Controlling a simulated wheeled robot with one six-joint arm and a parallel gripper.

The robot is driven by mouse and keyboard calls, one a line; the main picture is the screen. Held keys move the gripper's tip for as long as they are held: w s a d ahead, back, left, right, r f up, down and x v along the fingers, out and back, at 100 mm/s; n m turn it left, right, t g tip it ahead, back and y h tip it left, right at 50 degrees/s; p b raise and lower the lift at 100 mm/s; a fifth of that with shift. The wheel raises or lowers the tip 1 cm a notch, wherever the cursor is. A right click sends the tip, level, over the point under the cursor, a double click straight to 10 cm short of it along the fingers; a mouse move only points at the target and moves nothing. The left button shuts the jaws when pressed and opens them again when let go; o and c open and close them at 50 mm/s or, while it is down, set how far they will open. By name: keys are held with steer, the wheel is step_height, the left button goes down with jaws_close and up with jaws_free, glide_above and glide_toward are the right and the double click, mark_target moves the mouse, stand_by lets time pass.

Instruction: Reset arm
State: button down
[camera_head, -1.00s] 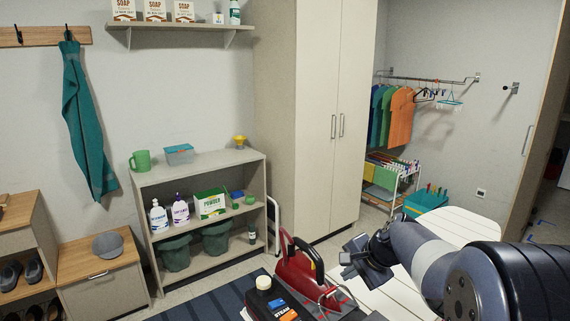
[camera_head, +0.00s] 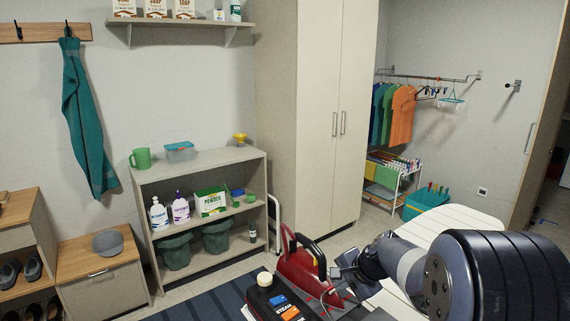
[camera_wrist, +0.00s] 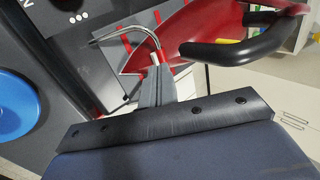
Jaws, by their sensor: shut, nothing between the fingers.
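My gripper (camera_head: 338,272) is at the lower middle right of the head view, on the end of my dark arm. It is shut and empty, beside the red steam iron (camera_head: 299,266). In the wrist view, my gripper's fingers (camera_wrist: 157,82) show closed in front of the iron's red body and its black handle (camera_wrist: 235,50). A curved metal tube (camera_wrist: 130,32) lies just beyond the fingers. I cannot tell whether the fingers touch the iron.
A dark steam unit (camera_head: 277,301) stands beside the iron. A white slatted board (camera_head: 450,222) lies behind and under my arm. A grey shelf (camera_head: 200,162) with bottles and boxes stands left, next to a tall closed cabinet (camera_head: 318,110). Clothes (camera_head: 392,112) hang at the back right.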

steer(key=shift+w+a+f+p, duration=0.1)
steer(key=shift+w+a+p, duration=0.35)
steer(key=shift+w+p, duration=0.2)
steer(key=shift+s+d+b, duration=0.5)
steer(key=shift+s, duration=0.15)
steer(key=shift+s+d+r+b, duration=0.15)
steer(key=shift+s+r+b, duration=0.1)
steer(key=shift+b, duration=0.15)
steer(key=t+b, duration=0.1)
steer(key=b, duration=0.1)
steer(key=s+y+b, duration=0.1)
steer(key=b, duration=0.2)
steer(key=d+t+y+b, duration=0.1)
steer(key=b, duration=0.1)
steer(key=shift+s+d+r+t+b, duration=0.1)
steer(key=shift+s+r+t+b, duration=0.05)
steer(key=shift+s+t+b, duration=0.15)
steer(key=shift+s+d+r+t+b, duration=0.1)
steer(key=shift+s+r+t+b, duration=0.15)
steer(key=shift+b, duration=0.45)
steer(key=shift+r, duration=0.1)
